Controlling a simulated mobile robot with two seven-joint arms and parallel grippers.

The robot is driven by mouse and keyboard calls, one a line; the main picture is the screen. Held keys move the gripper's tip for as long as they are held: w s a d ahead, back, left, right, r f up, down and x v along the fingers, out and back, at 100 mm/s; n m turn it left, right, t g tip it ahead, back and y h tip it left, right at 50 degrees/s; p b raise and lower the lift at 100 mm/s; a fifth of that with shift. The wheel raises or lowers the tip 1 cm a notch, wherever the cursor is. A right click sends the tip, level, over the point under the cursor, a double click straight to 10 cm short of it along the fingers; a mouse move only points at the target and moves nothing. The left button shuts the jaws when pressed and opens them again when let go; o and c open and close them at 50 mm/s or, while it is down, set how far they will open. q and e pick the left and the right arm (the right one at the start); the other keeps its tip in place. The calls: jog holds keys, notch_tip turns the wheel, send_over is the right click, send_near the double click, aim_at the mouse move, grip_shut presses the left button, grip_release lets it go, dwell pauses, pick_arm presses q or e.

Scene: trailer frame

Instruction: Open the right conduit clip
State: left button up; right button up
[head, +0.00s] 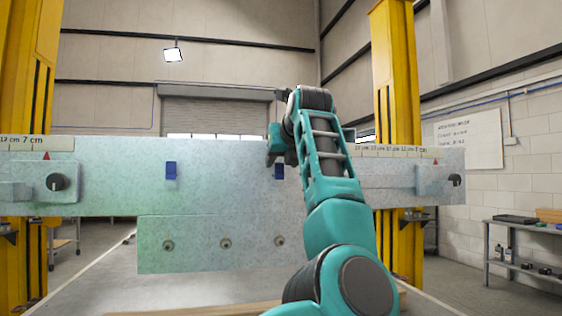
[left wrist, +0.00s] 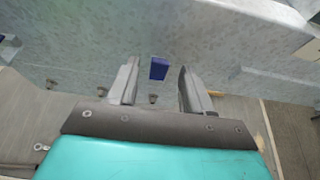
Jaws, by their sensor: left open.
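Two small blue clips sit on the pale speckled metal beam. The left clip (head: 171,170) is in plain view. The right clip (head: 279,172) is partly covered by my left gripper (head: 273,154), which is up in front of the beam near it. In the left wrist view, my left gripper (left wrist: 157,80) is open and empty. A blue clip (left wrist: 158,69), apparently the right one, shows between the fingertips, with space on both sides. I cannot tell how far it is from the fingers. My right gripper is not in view.
The beam (head: 110,160) spans the view, with a lower plate (head: 190,255) carrying three round fasteners. Dark knobs (head: 56,182) sit at its ends. Yellow posts (head: 395,80) stand behind. A shelf (head: 525,240) stands at the far right.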

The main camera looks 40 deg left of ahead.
pick_arm(q)
jog(key=shift+x, duration=1.2)
grip_shut()
